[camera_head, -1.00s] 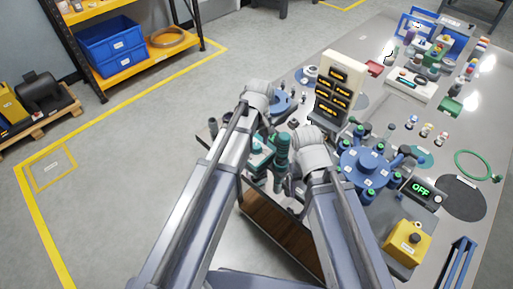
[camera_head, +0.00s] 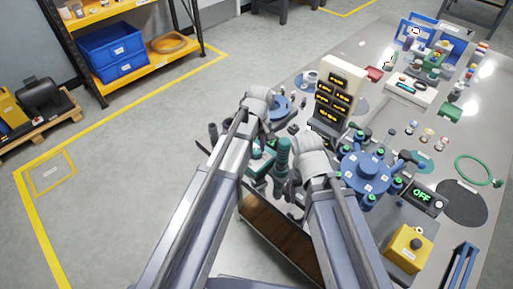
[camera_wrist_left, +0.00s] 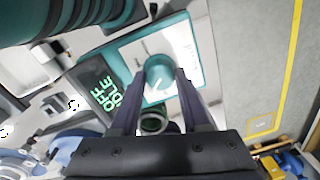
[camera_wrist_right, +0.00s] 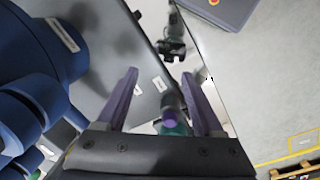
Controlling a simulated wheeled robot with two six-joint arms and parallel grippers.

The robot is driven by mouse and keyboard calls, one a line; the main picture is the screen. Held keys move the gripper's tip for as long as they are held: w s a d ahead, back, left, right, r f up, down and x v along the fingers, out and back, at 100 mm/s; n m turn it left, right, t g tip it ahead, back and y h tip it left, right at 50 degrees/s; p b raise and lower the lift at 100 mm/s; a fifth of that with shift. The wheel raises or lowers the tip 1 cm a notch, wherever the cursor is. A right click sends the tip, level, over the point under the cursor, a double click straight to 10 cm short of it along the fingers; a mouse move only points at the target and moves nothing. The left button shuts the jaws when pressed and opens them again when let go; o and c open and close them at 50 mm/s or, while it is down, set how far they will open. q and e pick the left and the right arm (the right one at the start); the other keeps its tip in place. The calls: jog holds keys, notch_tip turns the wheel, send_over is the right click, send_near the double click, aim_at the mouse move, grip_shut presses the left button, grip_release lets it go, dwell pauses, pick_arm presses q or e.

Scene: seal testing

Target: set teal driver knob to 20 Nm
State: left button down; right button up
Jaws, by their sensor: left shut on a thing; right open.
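The teal driver unit (camera_head: 262,158) stands at the table's near left edge in the head view, partly hidden by my arms. In the left wrist view its round teal knob (camera_wrist_left: 159,70) sits on a pale dial plate (camera_wrist_left: 187,50) in a teal frame. My left gripper (camera_wrist_left: 160,76) is shut on the knob, with a finger on each side. A ribbed teal cylinder (camera_head: 282,156) stands close by. My right gripper (camera_wrist_right: 160,75) is open, with a purple-ended teal item (camera_wrist_right: 170,118) visible beyond its fingers.
A blue round fixture (camera_head: 367,170) with several green-topped posts stands right of my right arm. A cream panel with amber displays (camera_head: 338,92) stands behind the arms. A yellow box (camera_head: 408,250) and an OFF display (camera_head: 421,194) are at the right.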

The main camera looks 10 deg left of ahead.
pick_arm(q)
jog(key=shift+m, duration=0.4)
jog(key=m, duration=0.7)
jog(key=shift+s+m, duration=0.1)
jog(key=shift+m, duration=0.2)
jog(key=m, duration=0.3)
jog(key=shift+m+t, duration=0.3)
jog(key=shift+m, duration=1.8)
jog(key=shift+c, duration=1.9)
grip_release()
